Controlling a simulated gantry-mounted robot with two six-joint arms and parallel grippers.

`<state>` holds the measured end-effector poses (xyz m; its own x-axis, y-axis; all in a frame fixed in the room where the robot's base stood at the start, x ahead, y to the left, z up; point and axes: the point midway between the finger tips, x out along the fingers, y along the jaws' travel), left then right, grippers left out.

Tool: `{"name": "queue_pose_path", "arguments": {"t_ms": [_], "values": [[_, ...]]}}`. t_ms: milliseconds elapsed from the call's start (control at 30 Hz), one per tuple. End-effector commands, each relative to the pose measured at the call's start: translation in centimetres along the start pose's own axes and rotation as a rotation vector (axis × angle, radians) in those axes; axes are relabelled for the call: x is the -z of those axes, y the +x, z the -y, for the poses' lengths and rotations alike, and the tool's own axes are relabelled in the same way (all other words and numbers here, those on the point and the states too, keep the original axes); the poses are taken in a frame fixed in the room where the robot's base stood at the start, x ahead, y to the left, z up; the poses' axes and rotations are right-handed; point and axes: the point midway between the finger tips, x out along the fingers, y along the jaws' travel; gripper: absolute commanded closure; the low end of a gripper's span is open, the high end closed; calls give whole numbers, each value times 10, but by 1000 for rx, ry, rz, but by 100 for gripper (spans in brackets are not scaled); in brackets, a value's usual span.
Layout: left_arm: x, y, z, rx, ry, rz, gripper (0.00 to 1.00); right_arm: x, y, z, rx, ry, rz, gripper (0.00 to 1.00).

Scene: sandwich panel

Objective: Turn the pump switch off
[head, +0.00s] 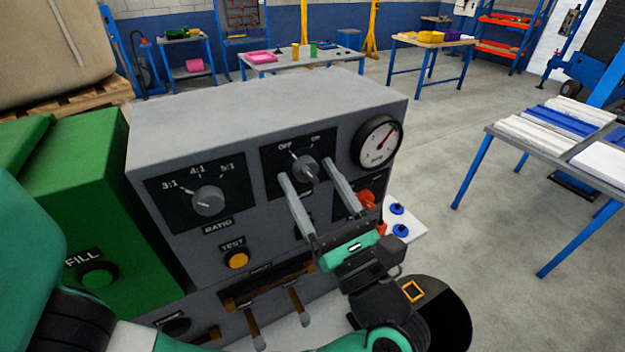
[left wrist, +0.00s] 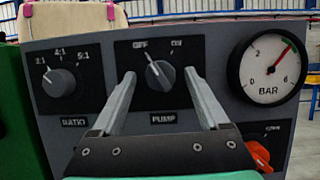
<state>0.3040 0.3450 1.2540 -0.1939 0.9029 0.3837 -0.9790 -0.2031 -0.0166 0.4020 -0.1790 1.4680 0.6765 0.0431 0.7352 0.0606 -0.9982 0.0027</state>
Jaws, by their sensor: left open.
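The pump switch (head: 306,170) is a grey rotary knob on a black plate marked OFF and ON. It also shows in the left wrist view (left wrist: 160,75), above the PUMP label. Its white pointer line appears to lean up-left toward OFF. My left gripper (head: 307,169) is open in front of the plate. Its two grey fingers point at the panel, one on each side of the knob, with visible gaps, as the left wrist view (left wrist: 160,73) shows. I cannot tell how far the fingertips are from the plate. My right gripper is not in view.
The grey panel box also carries a ratio knob (head: 208,201), a yellow test button (head: 236,259), a pressure gauge (head: 378,143) and a red switch (left wrist: 258,156) at lower right. A green box (head: 98,220) stands left. Brown-handled levers (head: 252,322) stick out below.

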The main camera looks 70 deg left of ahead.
Motion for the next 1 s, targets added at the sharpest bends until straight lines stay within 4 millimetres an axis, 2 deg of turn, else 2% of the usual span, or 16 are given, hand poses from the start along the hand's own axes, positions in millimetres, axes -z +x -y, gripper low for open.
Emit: {"name": "queue_pose_path", "arguments": {"t_ms": [133,233,500,700,1000], "values": [[0,-3,0,2,1,0,22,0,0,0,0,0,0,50],[1,-14,1,5,2,-2,22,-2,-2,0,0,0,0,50],[1,-77,1,6,0,1,22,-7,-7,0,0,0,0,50],[0,-110,1,2,0,0,22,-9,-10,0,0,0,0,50],[0,-116,0,0,0,0,22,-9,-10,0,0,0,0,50]]}}
